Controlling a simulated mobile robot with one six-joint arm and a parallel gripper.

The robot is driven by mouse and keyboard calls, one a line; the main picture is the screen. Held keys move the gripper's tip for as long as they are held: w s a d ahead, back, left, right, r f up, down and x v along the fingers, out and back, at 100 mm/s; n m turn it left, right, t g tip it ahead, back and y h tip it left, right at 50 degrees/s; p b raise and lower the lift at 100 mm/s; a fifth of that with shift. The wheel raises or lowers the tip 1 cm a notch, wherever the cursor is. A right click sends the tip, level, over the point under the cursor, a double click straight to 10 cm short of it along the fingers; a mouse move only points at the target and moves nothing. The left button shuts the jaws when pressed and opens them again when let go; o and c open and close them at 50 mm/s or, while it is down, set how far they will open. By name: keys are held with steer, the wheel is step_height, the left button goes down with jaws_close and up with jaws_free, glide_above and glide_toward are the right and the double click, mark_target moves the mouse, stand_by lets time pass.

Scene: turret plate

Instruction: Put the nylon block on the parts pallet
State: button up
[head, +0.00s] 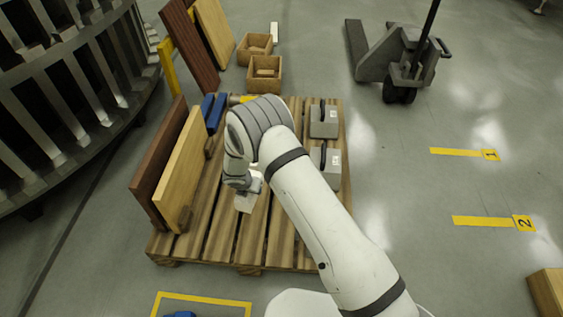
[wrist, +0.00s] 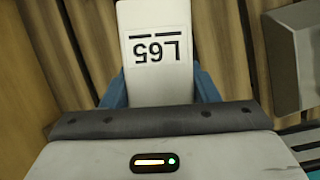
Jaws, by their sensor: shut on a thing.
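The nylon block is white, with a black "L65" label that reads upside down in the wrist view (wrist: 156,40). My gripper (wrist: 158,90) is shut on it, with a blue finger on each side. In the head view my gripper (head: 246,188) hangs over the wooden parts pallet (head: 222,225), and the block (head: 244,203) shows below it. The pallet's slats lie behind the block in the wrist view. I cannot tell whether the block touches the slats or is just above them. Part of the pallet is hidden by my arm.
Brown and tan boards (head: 178,175) stand on the pallet's left side. Two grey blocks with dark handles (head: 323,122) sit on its right side. Blue items (head: 213,112) lie at the back. Wooden bins (head: 264,75) and a pallet jack (head: 395,65) stand beyond. The pallet's front slats are bare.

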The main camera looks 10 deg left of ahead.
steer(key=s+a+f+n, duration=0.2)
steer(key=shift+s+a+f+y, duration=0.15)
steer(key=shift+s+a+y, duration=0.1)
steer(key=shift+a+y, duration=0.15)
steer(key=b, duration=0.3)
glide_above(245, 215)
step_height(245, 215, down, 6)
steer(key=shift+r, duration=0.25)
steer(key=shift+f+b, duration=0.8)
steer(key=shift+f, duration=1.2)
steer(key=shift+f, duration=0.2)
steer(key=o, duration=1.4)
steer(key=shift+c, duration=0.2)
steer(key=shift+r, duration=0.15)
